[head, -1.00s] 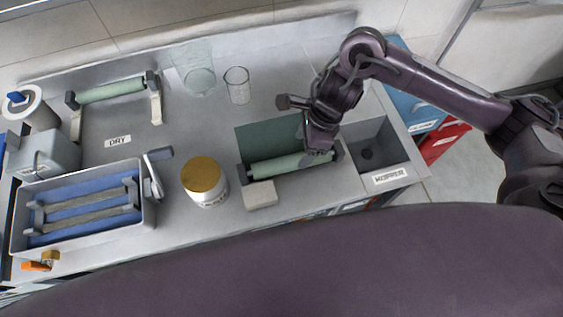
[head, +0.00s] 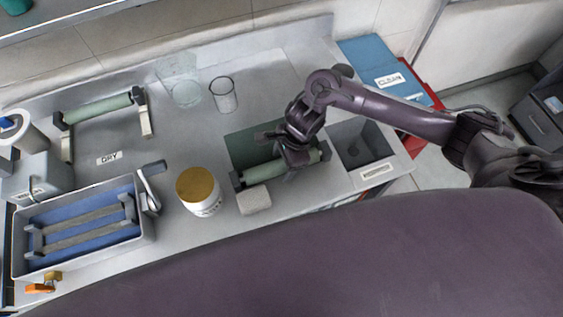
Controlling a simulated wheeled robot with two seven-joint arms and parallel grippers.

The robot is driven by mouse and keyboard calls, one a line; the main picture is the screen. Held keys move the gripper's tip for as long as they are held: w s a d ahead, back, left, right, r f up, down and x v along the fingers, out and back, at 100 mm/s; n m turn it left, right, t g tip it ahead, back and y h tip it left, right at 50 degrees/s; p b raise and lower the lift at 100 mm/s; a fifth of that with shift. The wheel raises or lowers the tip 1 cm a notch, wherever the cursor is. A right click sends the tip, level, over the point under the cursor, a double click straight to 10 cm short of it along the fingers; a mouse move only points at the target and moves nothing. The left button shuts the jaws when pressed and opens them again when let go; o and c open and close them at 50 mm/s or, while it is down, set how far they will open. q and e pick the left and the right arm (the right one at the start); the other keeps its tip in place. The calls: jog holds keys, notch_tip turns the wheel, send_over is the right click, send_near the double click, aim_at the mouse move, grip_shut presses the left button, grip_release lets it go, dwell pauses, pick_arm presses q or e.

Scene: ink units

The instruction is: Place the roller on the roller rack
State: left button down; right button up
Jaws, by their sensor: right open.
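A pale green roller (head: 264,172) with dark grey ends lies at the front edge of a dark green sheet (head: 243,150) on the grey counter. My right gripper (head: 295,165) is open, pointing down over the roller's right half and hiding part of it. I cannot tell whether its fingers touch the roller. A rack-like frame with pale legs (head: 146,122) stands at the back left behind the DRY label (head: 109,158). Another green roller (head: 98,109) spans it between dark end blocks. My left gripper is not in view.
A grey tray (head: 150,222) with blue inside and grey bars stands front left. A gold-lidded jar (head: 198,187) and pale block (head: 254,201) sit left of the gripper. Clear glasses (head: 223,96) stand behind. A sunken basin (head: 357,146) lies right.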

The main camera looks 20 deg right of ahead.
jog(key=c, duration=1.4)
jog(key=shift+r, duration=0.15)
jog(key=shift+w+r, duration=0.1)
jog(key=shift+r, duration=0.55)
notch_tip(320, 180, up, 18)
jog(key=shift+r, duration=0.2)
